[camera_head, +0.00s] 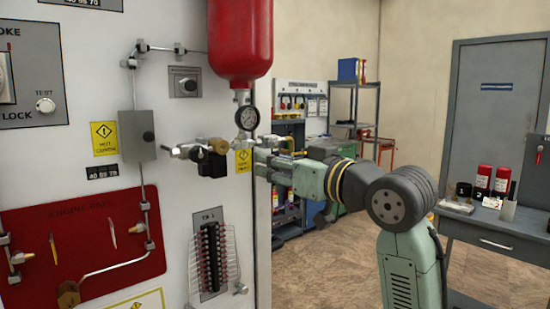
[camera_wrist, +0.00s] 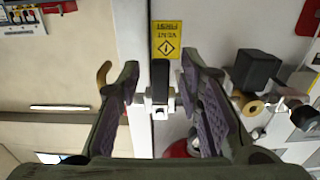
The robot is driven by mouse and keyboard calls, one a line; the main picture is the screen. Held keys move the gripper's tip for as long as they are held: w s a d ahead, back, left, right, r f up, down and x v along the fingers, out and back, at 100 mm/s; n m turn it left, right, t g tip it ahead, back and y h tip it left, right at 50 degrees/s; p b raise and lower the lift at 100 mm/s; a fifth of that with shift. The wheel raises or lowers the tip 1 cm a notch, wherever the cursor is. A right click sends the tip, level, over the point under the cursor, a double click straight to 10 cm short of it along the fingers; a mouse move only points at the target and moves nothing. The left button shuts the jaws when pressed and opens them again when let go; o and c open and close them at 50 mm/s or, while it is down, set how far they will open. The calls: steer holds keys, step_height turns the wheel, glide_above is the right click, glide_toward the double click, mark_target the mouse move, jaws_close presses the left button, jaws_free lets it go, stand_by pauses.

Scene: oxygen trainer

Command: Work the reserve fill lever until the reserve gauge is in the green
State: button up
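My gripper (camera_head: 260,156) is at the right edge of the white panel, below and right of the gauge. In the wrist view my gripper (camera_wrist: 160,72) is open. A black handle (camera_wrist: 160,75) on a silver mount (camera_wrist: 160,104), apparently the lever, lies between the fingers, with a gap visible on both sides. I cannot make this handle out in the head view.
A brass and black valve (camera_head: 212,160) juts from the panel just left of my gripper. A yellow label (camera_wrist: 166,40) is beyond the handle. A red engine panel (camera_head: 75,250) is lower left. Open floor and a grey bench (camera_head: 490,232) are to the right.

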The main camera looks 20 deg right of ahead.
steer(key=shift+w, duration=0.2)
jaws_close()
stand_by(0.4)
